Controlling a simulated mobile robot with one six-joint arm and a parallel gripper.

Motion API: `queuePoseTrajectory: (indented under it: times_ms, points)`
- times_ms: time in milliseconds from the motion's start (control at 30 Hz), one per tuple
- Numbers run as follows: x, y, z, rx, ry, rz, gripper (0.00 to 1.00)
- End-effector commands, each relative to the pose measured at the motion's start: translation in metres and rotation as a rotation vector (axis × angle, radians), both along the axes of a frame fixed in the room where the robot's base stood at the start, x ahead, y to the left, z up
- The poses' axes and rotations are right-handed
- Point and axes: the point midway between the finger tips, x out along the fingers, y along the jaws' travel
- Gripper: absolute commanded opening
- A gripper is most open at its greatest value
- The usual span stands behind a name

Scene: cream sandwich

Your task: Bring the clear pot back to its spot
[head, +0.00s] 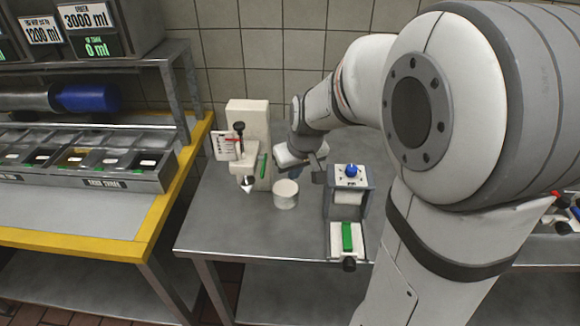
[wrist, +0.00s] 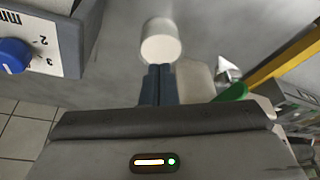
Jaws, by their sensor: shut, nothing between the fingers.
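A small whitish round pot (head: 285,194) stands upright on the grey metal table, between a cream dispenser-like machine and a grey device. In the wrist view the pot (wrist: 161,44) lies just beyond my fingertips; its top looks pale and plain, and I cannot tell whether it is clear. My gripper (head: 284,168) is just behind the pot in the head view, close to it. In the wrist view its two dark fingers (wrist: 160,72) are together with nothing between them. I cannot tell whether the fingertips touch the pot.
The cream machine (head: 250,125) stands left of the pot, with a green strip and a black knob. The grey device (head: 350,190) with a blue knob and green bar stands right. The metal table (head: 220,215) is bare at front left. A yellow-edged counter (head: 145,235) holds several ingredient bins.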

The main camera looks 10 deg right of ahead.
Motion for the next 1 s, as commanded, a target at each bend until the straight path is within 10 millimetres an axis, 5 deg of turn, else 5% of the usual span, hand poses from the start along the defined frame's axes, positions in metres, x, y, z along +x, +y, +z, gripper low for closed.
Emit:
queuePoseTrajectory:
  times_ms: [500, 1000]
  points:
    - [0.025, 0.005, -0.078, 0.0, 0.003, 0.0, 0.0]
    - [0.028, 0.005, -0.085, 0.0, 0.001, -0.002, 0.0]
